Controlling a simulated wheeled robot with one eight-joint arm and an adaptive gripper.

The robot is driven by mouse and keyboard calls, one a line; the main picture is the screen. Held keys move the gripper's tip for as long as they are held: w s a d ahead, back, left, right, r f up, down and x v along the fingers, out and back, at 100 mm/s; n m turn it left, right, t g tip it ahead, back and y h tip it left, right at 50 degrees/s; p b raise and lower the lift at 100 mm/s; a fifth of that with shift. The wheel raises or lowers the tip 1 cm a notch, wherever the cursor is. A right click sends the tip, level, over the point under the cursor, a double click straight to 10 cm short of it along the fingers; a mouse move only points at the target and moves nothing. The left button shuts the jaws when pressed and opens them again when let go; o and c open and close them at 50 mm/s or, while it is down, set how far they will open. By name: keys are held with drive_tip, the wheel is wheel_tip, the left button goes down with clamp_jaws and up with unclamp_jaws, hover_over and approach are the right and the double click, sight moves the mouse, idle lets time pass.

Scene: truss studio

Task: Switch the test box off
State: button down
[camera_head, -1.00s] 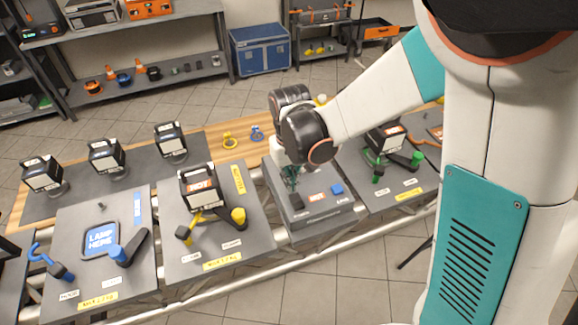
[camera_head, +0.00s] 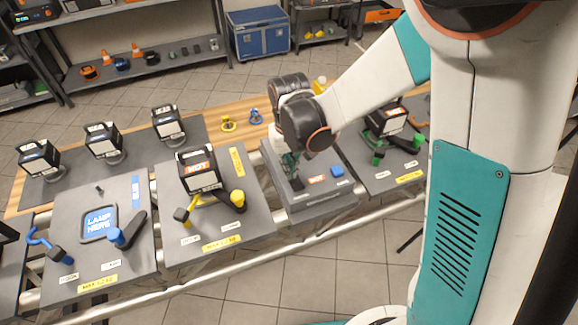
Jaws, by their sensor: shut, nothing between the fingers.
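The test box (camera_head: 312,205) is a grey box on the workbench, right of the picture's middle. Its top carries a black switch (camera_head: 297,184) at the left, an orange label (camera_head: 316,180) with white letters, and a blue button or block (camera_head: 337,171) at the right. My gripper (camera_head: 291,170) points down over the left part of the box top, its tips at or just above the black switch. The fingers look shut with nothing between them. Whether they touch the switch, and which way it is set, I cannot tell.
A grey plate with a lamp and yellow clamps (camera_head: 212,200) lies left of the box. A plate with green clamps (camera_head: 377,158) lies right. A "LAMP HERE" plate (camera_head: 98,222) and several lamps (camera_head: 104,141) stand farther left. A blue crate (camera_head: 258,32) stands behind.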

drive_tip(key=shift+r, duration=0.15)
drive_tip(key=shift+r+p, duration=0.5)
drive_tip(key=shift+r, duration=0.15)
drive_tip(key=shift+r, duration=0.25)
wheel_tip(320, 180, up, 13)
drive_tip(key=w+p, duration=0.2)
drive_tip(key=p, duration=0.2)
drive_tip(key=shift+w+a, duration=0.4)
drive_tip(key=shift+a, duration=0.05)
drive_tip(key=shift+d+r, duration=0.1)
